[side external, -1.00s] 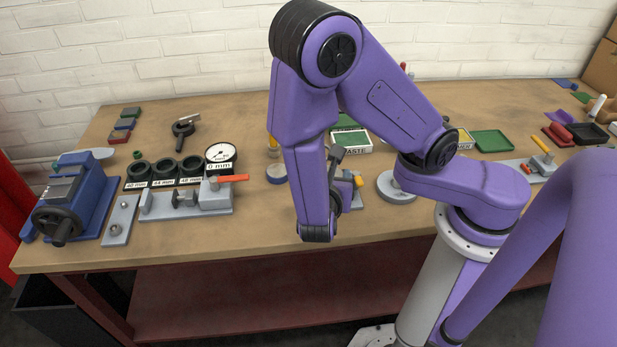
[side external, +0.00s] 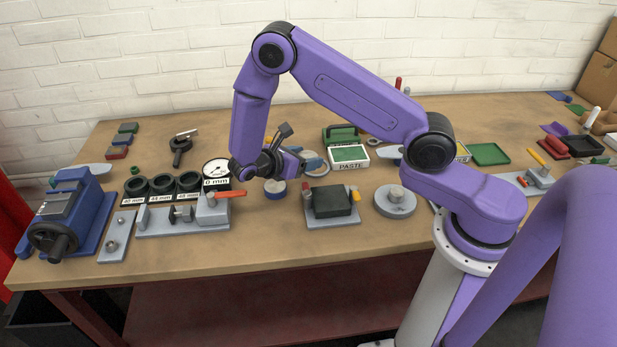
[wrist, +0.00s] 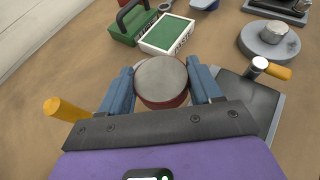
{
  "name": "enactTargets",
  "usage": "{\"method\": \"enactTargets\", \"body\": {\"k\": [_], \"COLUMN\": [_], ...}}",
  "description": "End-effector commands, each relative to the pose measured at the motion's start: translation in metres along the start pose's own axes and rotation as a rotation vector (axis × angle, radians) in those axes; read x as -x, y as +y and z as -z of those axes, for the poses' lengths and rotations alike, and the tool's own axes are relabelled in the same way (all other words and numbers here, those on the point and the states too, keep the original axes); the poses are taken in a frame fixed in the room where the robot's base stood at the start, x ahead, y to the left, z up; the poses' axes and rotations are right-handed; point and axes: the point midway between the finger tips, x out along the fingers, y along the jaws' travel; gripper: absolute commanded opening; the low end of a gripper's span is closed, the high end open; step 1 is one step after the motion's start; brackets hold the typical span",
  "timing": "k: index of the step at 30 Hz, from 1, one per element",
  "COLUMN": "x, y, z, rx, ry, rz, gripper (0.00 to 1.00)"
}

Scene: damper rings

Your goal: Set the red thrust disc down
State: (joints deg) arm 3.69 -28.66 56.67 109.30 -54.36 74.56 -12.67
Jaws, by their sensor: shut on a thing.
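The red thrust disc (wrist: 162,82) has a pale grey top face and a dark red rim in the wrist view. It sits between the two blue fingers of my gripper (wrist: 163,88), which is shut on it. A pale curved edge shows just around the disc, but I cannot tell what lies under it or whether the disc touches it. In the side view my gripper (side external: 292,160) is low over the back middle of the bench, left of the paste tray. The disc is not clear in that view.
The paste tray (wrist: 168,34) and a green handled block (wrist: 133,22) are close beyond the disc. A dark block on a plate (side external: 331,203), a round grey weight (side external: 395,201) and a toggle fixture (side external: 190,217) stand around. An orange handle (wrist: 66,109) is left of the fingers. Bare bench lies in front.

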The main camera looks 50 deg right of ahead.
Motion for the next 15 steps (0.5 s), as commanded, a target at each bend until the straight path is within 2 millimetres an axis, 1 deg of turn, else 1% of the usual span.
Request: {"method": "enactTargets", "body": {"k": [1, 3, 6, 10, 15], "x": [-0.015, -0.032, -0.049, -0.063, -0.069], "y": [0.009, 0.018, 0.027, 0.033, 0.035], "z": [-0.004, -0.009, -0.015, -0.020, -0.022], "rx": [-0.019, -0.038, -0.056, -0.068, -0.075], "ry": [-0.003, -0.006, -0.010, -0.013, -0.015], "rz": [0.041, 0.080, 0.120, 0.150, 0.163], "gripper": [0.11, 0.11, 0.11, 0.11, 0.11]}}
